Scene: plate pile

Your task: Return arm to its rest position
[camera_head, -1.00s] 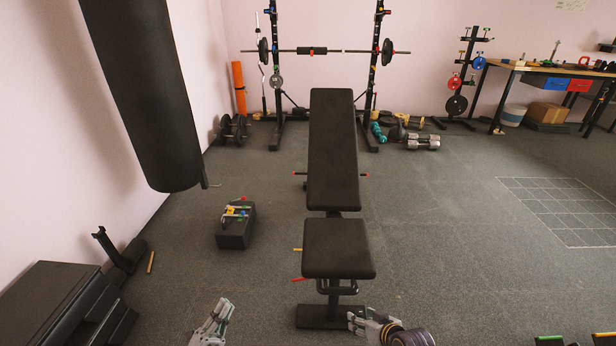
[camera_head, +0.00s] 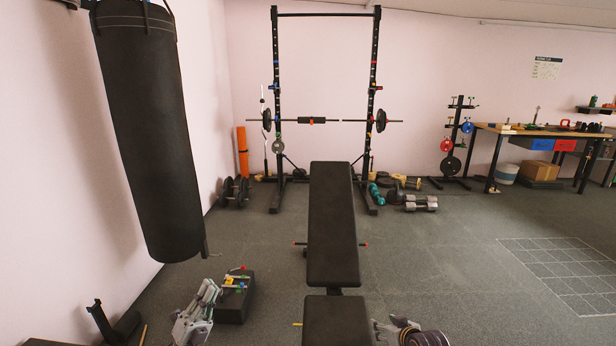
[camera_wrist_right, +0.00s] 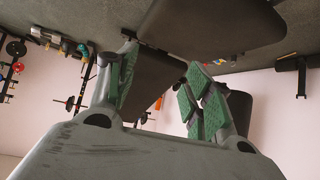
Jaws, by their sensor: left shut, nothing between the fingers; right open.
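My left gripper (camera_head: 204,298) is at the lower left of the head view, shut and empty, in front of the low black box on the floor. My right gripper (camera_head: 386,329) is at the bottom edge of the head view, just right of the bench seat, partly cut off by the frame. In the right wrist view its green-padded fingers (camera_wrist_right: 158,82) stand apart with nothing held between them. The black weight bench (camera_head: 333,225) stands in the middle, its seat cut off at the bottom.
A punching bag (camera_head: 150,140) hangs at the left. The black box (camera_head: 238,304) carries small coloured items. A rack with a barbell (camera_head: 345,121) stands behind the bench. Dumbbells (camera_head: 421,203) lie near the rack's right side. The floor at right is open, with a white grid (camera_head: 565,275).

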